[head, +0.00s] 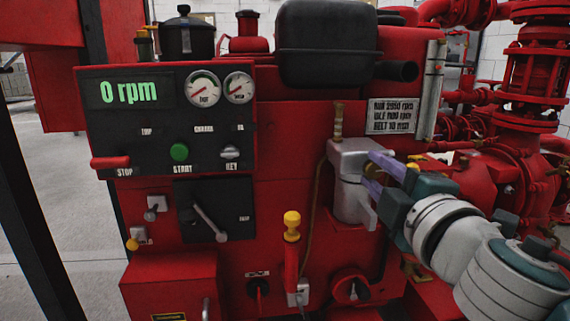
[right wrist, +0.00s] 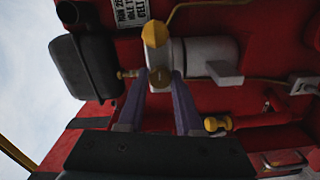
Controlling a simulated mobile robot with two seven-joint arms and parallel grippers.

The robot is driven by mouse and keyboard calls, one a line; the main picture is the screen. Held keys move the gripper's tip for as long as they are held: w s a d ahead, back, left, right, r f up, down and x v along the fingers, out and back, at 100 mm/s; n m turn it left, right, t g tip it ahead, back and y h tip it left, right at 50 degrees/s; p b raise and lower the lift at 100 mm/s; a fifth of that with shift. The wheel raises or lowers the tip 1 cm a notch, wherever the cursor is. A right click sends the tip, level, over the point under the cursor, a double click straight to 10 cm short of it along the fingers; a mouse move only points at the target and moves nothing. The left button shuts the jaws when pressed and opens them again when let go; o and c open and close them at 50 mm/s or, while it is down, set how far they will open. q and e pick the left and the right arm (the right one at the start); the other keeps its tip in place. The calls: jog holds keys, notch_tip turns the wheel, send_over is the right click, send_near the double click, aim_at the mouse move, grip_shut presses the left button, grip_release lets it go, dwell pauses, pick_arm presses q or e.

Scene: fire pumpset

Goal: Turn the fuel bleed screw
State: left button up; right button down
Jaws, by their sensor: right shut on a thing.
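The grey fuel filter housing (head: 349,160) is fixed to the red engine, right of centre in the head view. It also shows in the right wrist view (right wrist: 205,52). A small round brownish screw head, which I take as the fuel bleed screw (right wrist: 160,78), sits at the housing's near side. My right gripper (head: 374,174) reaches in from the right, its purple fingers at the housing. In the right wrist view my right gripper (right wrist: 159,84) has its fingertips on either side of the screw, shut on it. The head view hides the screw behind the fingers. My left gripper is out of view.
A control panel (head: 168,122) reading 0 rpm stands left. A yellow-topped lever (head: 291,226) rises below the housing. A black air cleaner (head: 326,48) is above. A yellow hex part (right wrist: 155,34) and a small brass fitting (right wrist: 128,74) sit close to the fingers.

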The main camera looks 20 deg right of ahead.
jog(key=shift+n, duration=1)
jog(key=c, duration=0.8)
grip_release()
jog(key=shift+c, duration=0.2)
jog(key=shift+s, duration=0.1)
jog(key=v, duration=0.9)
jog(key=shift+s+a, duration=0.2)
jog(key=shift+s, duration=0.15)
